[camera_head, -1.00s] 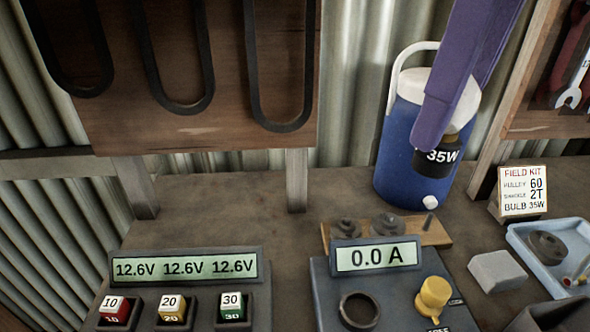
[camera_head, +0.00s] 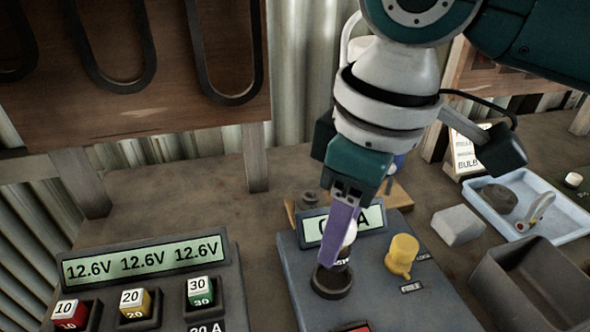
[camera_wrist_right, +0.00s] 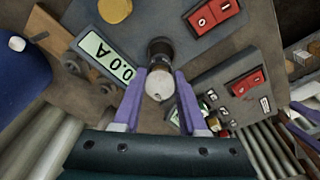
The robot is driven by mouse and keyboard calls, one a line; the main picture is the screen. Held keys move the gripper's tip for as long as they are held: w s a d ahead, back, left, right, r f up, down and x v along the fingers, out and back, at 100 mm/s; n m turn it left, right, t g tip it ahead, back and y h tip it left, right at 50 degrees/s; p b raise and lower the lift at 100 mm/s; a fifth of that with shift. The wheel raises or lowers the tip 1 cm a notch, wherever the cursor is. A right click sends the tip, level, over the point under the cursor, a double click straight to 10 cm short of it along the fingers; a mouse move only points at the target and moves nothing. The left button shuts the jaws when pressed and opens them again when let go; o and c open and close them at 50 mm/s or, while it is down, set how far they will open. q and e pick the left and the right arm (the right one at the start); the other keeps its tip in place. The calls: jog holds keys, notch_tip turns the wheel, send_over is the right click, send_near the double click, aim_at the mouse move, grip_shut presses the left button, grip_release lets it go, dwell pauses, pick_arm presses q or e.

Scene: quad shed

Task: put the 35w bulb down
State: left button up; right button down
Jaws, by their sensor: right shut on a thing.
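My right gripper (camera_head: 335,252) has purple fingers and points down over the blue-grey test panel (camera_head: 288,262). It is shut on the 35W bulb (camera_head: 348,238), which has a white globe and a dark base, partly hidden behind the fingers. The base is at the round black socket (camera_head: 331,288) on the panel; I cannot tell whether it is seated or just above it. In the right wrist view the bulb's globe (camera_wrist_right: 159,85) sits between the fingertips (camera_wrist_right: 158,78), base towards the panel.
A yellow knob (camera_head: 403,252) stands right of the socket. The panel's ammeter display (camera_head: 371,218) is partly hidden by the gripper. A voltage display (camera_head: 140,260) with numbered blocks is at the left. A grey block (camera_head: 457,225), light-blue tray (camera_head: 570,228) and dark bin (camera_head: 530,285) lie right.

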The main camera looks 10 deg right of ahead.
pick_arm(q)
jog(key=shift+a+f, duration=0.15)
jog(key=shift+f, duration=0.1)
pick_arm(e)
jog(key=shift+f, duration=1.75)
jog(key=shift+f, duration=0.15)
jog(key=shift+c, duration=2.3)
grip_release()
